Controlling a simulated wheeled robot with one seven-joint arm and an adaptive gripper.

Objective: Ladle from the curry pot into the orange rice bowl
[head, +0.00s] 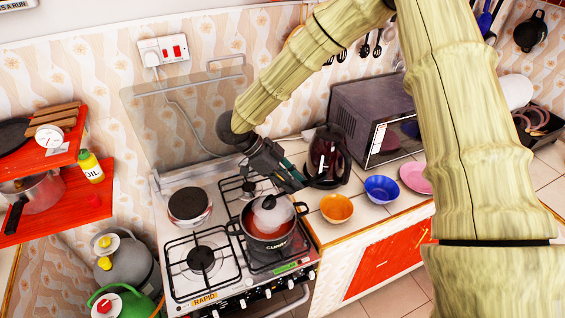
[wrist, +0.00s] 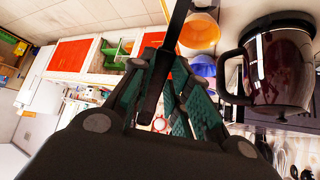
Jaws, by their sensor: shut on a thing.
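The curry pot (head: 262,235) is dark, lettered "CURRY", and sits on the front right burner with reddish-brown curry inside. A pale, rounded shape, apparently the ladle head or a lid, (head: 268,218) shows in the pot's opening; I cannot tell which. My gripper (head: 292,180) is above the pot's back right side. In the wrist view its green-padded fingers (wrist: 163,80) are shut on a black handle (wrist: 178,22), which looks like the ladle's. The orange bowl (head: 337,208) stands on the counter right of the stove; it also shows in the wrist view (wrist: 200,32). Its contents are unclear.
A dark kettle (head: 328,157) stands close to the right of my gripper. A blue bowl (head: 381,189) and pink plate (head: 416,177) are right of the orange bowl. A microwave (head: 372,118) stands behind. A silver pot (head: 188,207) is on the back left burner.

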